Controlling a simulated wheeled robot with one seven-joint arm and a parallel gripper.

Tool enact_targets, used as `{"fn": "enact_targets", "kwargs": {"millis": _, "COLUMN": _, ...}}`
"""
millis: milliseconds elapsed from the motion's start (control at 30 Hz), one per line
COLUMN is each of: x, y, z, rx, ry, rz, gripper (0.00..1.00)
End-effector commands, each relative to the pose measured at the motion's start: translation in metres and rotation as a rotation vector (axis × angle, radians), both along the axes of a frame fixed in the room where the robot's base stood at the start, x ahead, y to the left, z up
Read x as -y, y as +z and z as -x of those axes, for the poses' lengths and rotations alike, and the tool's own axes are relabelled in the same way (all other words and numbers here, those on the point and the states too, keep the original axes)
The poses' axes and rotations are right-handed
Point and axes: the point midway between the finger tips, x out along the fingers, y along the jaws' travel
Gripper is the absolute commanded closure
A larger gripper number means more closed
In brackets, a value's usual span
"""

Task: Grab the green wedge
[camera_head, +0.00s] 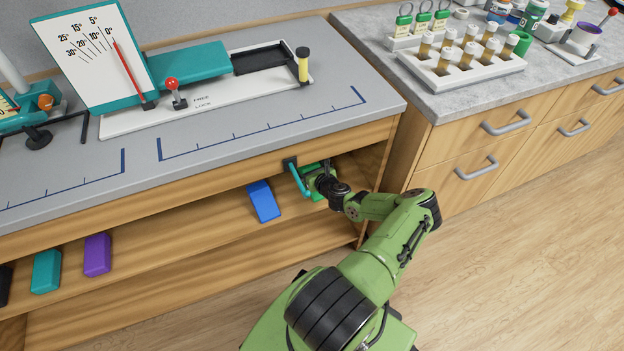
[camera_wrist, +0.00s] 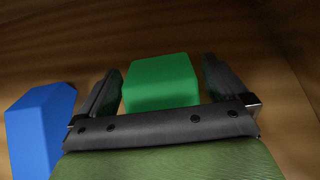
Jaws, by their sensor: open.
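The green wedge (camera_wrist: 160,82) lies on the wooden shelf under the bench, between the two dark fingers of my gripper (camera_wrist: 162,70) in the wrist view. The fingers stand apart on either side of it, with a narrow gap at the left; contact on the right is hard to judge. In the head view my gripper (camera_head: 324,184) reaches into the right end of the shelf and hides most of the green wedge (camera_head: 317,196).
A blue block (camera_head: 263,201) lies just left of my gripper and also shows in the wrist view (camera_wrist: 40,130). A teal handle (camera_head: 299,180) hangs from the bench edge beside my gripper. Purple (camera_head: 97,254) and teal (camera_head: 46,271) blocks lie farther left on the shelf (camera_head: 150,248).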

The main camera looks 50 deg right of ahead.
Motion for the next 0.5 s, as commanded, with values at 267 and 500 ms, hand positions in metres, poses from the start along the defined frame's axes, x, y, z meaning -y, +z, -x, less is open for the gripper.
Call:
{"fn": "enact_targets", "kwargs": {"millis": 267, "x": -0.0003, "y": 0.0013, "z": 0.0004, "rx": 0.000, "ry": 0.000, "rz": 0.001, "gripper": 0.31}}
{"fn": "enact_targets", "kwargs": {"millis": 500, "x": -0.0003, "y": 0.0015, "z": 0.0004, "rx": 0.000, "ry": 0.000, "rz": 0.001, "gripper": 0.53}}
